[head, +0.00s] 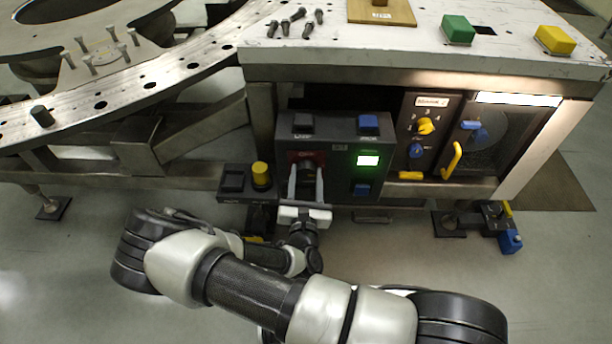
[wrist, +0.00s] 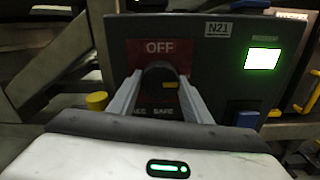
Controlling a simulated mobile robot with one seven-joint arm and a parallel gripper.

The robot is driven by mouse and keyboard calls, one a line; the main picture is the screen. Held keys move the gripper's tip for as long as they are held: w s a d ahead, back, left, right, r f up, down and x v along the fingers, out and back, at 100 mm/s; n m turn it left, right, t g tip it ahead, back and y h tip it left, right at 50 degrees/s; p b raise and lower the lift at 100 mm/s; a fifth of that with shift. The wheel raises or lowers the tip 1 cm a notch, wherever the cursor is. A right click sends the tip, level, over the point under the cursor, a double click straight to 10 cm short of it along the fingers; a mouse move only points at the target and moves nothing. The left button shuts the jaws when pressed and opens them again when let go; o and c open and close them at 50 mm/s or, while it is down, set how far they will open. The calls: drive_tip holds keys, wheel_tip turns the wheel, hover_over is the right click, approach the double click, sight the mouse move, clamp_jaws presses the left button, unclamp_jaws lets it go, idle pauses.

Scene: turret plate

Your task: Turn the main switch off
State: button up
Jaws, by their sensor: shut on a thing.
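The main switch is a dark knob (wrist: 160,72) on a red plate (wrist: 196,54) marked "OFF" at the top. It sits on the left of a dark panel box (head: 341,139) under the work table. The lettering below the knob is partly hidden. A small yellow mark shows on the knob's lower right in the wrist view; which setting it points to I cannot tell. My gripper (head: 306,172) reaches up to the panel from the front. Its two fingers stand on either side of the knob and are shut on it; the wrist view shows this too (wrist: 160,88).
A lit green display (head: 368,161) and a blue button (head: 362,189) are right of the switch. A small box with a yellow button (head: 261,175) stands close left. Further right are a yellow selector knob (head: 426,126) and a yellow handle (head: 452,160). Bolts and blocks lie on the table top (head: 345,45).

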drive_tip(key=shift+r+p, duration=0.1)
drive_tip(key=shift+p, duration=0.2)
drive_tip(key=n+p, duration=0.2)
drive_tip(key=n, duration=0.1)
drive_tip(key=shift+r, duration=0.1)
drive_tip(key=n+p, duration=0.3)
drive_tip(key=n, duration=0.2)
drive_tip(key=n+p, duration=0.1)
drive_tip(key=n, duration=0.3)
drive_tip(key=shift+d+n, duration=0.1)
drive_tip(key=shift+n, duration=0.3)
drive_tip(key=n+p, duration=0.1)
drive_tip(key=n, duration=0.3)
drive_tip(key=shift+n, duration=0.4)
drive_tip(key=o, duration=1.1)
drive_tip(key=shift+c, duration=0.2)
